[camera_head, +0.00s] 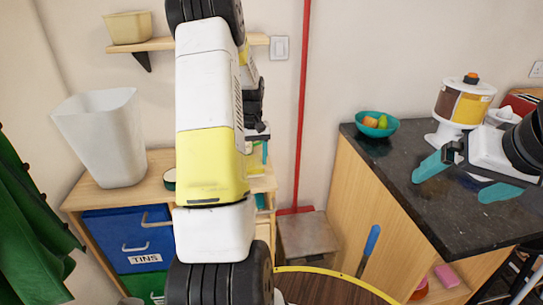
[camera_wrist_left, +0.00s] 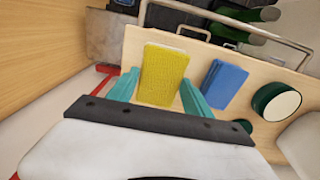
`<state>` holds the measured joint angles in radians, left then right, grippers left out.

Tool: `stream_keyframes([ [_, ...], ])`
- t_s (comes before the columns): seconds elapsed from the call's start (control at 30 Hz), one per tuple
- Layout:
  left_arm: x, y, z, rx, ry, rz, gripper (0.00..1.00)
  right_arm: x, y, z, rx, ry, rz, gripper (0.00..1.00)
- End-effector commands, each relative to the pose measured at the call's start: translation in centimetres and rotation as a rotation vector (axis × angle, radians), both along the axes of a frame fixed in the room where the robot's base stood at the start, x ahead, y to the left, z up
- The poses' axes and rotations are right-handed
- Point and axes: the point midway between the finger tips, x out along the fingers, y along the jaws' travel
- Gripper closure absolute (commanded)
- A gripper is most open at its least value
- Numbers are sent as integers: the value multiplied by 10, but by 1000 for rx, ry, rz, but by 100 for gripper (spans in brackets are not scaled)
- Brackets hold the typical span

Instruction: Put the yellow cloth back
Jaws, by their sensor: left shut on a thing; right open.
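The yellow cloth (camera_wrist_left: 163,76) is a flat folded block between the teal fingers of my left gripper (camera_wrist_left: 160,92), which is shut on it. It is over or on the wooden shelf top (camera_wrist_left: 210,56); I cannot tell if it touches the wood. A blue cloth (camera_wrist_left: 223,84) lies on the wood just right of it in the left wrist view. In the head view my left arm hides most of that gripper, and a bit of the yellow cloth (camera_head: 256,165) shows beside a teal finger. My right gripper (camera_head: 465,180) is open and empty over the dark granite counter (camera_head: 405,205).
A round green tin with a pale top (camera_wrist_left: 276,103) stands beside the blue cloth. A white bin (camera_head: 102,135) stands on the wooden cabinet, left. A teal fruit bowl (camera_head: 376,125) and a dispenser (camera_head: 462,104) stand on the counter. A red pipe (camera_head: 301,110) runs up the wall.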

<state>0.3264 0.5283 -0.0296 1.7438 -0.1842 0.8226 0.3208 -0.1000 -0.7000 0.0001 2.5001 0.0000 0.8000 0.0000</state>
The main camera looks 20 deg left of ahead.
Motion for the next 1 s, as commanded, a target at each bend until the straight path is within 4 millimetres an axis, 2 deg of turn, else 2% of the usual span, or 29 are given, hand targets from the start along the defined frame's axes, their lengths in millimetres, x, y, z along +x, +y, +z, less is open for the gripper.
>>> stream_keyframes([
  [0.2, 14, 8, -2, 0, 0, 0, 74, 0, 0, 0, 0, 0, 0, 0],
  [0.43, 13, 8, -35, -1, 1, 1, 74, 0, 0, 0, 0, 0, 0, 0],
  [0.63, 13, 7, -36, 1, -1, 0, 74, 0, 0, 0, 0, 0, 0, 0],
  [0.67, 13, 7, -36, 1, -1, 0, 38, 0, 0, 0, 0, 0, 0, 0],
  [0.73, 13, 7, -36, 1, -1, 0, 24, 0, 0, 0, 0, 0, 0, 0],
  [0.77, 13, 7, -36, 1, -1, 0, 20, 0, 0, 0, 0, 0, 0, 0],
  [1.0, 13, 7, -36, 1, -1, 0, 20, 0, 0, 0, 0, 0, 0, 0],
])
